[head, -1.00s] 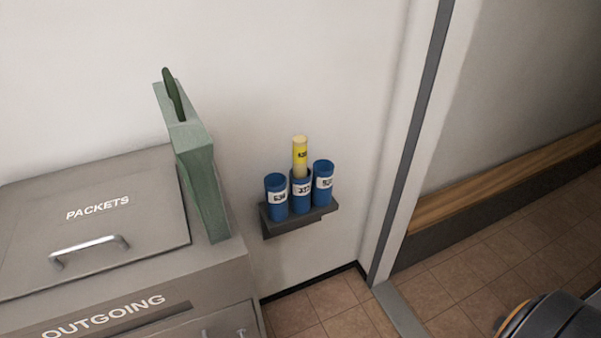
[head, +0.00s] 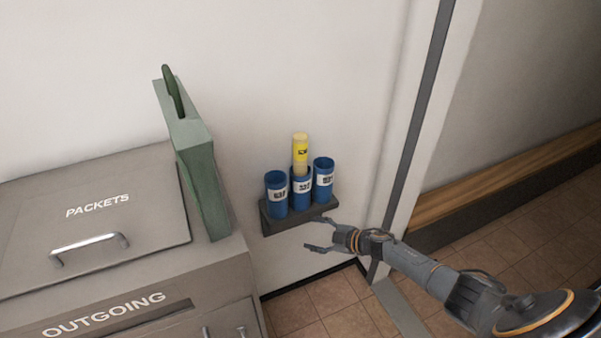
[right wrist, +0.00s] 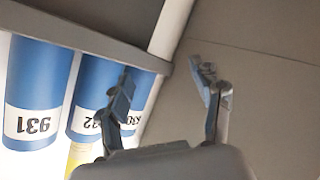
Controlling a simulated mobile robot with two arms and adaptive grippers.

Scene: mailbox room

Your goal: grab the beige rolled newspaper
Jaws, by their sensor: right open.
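The beige rolled newspaper (head: 300,152) has a yellow label band and stands upright in the middle blue tube (head: 302,187); its lower part is hidden inside. In the right wrist view, which looks upside down, a yellow piece of it (right wrist: 80,157) shows below the middle tube (right wrist: 97,95). My right gripper (head: 314,234) is open and empty, below and slightly right of the newspaper, near the shelf's lower front edge. Its spread fingers also show in the right wrist view (right wrist: 160,72). My left gripper is not in view.
A dark wall shelf (head: 285,222) carries the middle tube between a left blue tube (head: 276,196) and a right one (head: 323,181). A grey packets box (head: 95,225) with a green upright case (head: 200,170) stands left. A door frame (head: 405,150) is right. Space above the newspaper is clear.

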